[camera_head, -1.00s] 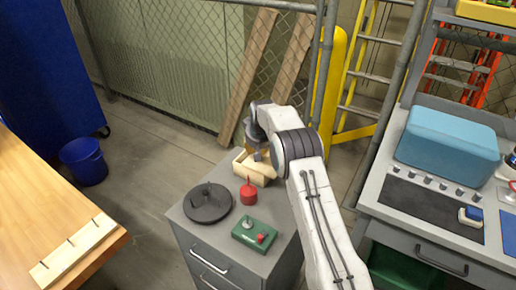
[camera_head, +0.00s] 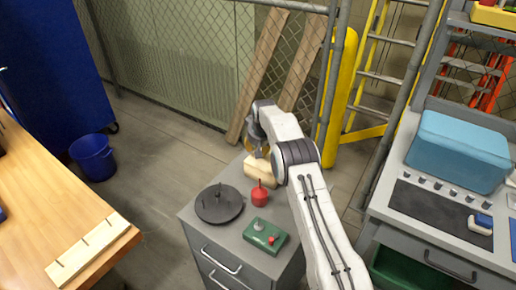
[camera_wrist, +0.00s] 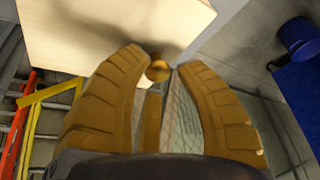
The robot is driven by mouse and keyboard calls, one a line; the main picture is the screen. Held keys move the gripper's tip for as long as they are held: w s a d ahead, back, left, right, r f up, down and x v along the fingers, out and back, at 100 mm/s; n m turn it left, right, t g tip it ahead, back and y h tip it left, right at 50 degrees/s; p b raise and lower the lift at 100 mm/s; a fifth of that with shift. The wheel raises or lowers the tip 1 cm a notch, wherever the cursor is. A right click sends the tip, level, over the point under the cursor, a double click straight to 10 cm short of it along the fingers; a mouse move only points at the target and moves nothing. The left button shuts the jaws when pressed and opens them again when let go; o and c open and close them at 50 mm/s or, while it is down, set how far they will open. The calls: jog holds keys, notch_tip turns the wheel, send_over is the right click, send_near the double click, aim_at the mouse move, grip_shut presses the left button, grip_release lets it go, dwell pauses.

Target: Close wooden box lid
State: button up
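The wooden box (camera_head: 257,172) sits at the back of the grey drawer cabinet. Its pale top looks flat and covers the opening, though my arm hides part of it; I cannot tell whether the lid is fully seated. In the wrist view the pale wooden lid (camera_wrist: 110,25) fills the upper left, with a small round knob (camera_wrist: 158,71) near its edge. My gripper (camera_wrist: 163,62) is open, its two brown fingers apart on either side of the knob. In the head view my gripper (camera_head: 258,150) is just behind and above the box, partly hidden by my arm.
On the grey cabinet (camera_head: 205,235) stand a red container (camera_head: 260,195), a dark round disc with pegs (camera_head: 218,205) and a green button box (camera_head: 259,236). A wooden table (camera_head: 50,205) is left, a workbench (camera_head: 440,215) right. Fence and leaning boards are behind.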

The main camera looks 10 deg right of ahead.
aim_at(260, 162)
jog(key=shift+o, duration=1.3)
jog(key=shift+s+a, duration=0.1)
jog(key=v, duration=1.2)
